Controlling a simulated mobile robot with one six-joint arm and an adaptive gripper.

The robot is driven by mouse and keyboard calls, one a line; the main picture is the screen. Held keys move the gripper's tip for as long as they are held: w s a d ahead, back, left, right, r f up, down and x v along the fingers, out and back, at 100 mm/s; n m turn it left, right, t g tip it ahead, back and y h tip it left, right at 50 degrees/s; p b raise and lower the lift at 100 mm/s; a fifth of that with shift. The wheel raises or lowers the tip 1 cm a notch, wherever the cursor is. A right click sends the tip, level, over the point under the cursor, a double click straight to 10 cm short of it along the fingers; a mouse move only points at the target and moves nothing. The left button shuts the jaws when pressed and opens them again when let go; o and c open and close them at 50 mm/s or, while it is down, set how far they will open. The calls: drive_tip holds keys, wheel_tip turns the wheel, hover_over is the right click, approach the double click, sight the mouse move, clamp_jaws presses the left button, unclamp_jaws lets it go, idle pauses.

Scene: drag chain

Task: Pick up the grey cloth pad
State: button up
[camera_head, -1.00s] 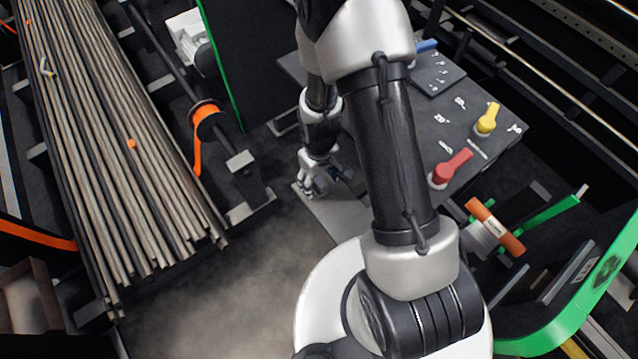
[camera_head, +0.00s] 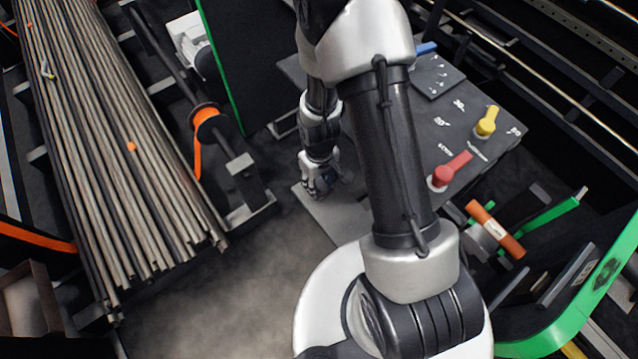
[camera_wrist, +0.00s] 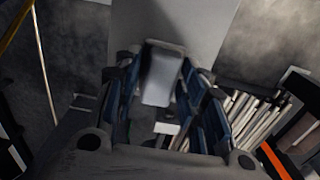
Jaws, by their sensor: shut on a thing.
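The grey cloth pad (camera_wrist: 160,78) is a small pale grey block-like shape between the blue-lined fingers in the wrist view. My gripper (camera_wrist: 160,92) is shut on it, with a finger on each side. In the head view my gripper (camera_head: 316,188) points down over the flat grey plate (camera_head: 342,216) on the floor. The pad cannot be made out there, as my gripper hides it. I cannot tell whether the pad still touches the plate.
A bundle of long rods (camera_head: 110,150) lies at the left. An orange-banded spool (camera_head: 206,122) stands between it and my gripper. A dark control panel with a red handle (camera_head: 452,168) and a yellow handle (camera_head: 487,121) is at the right. Bare floor (camera_head: 235,290) lies in front.

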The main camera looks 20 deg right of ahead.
sight(319, 182)
drive_tip(key=shift+r, duration=0.1)
wheel_tip(319, 182, up, 20)
drive_tip(key=p, duration=0.6)
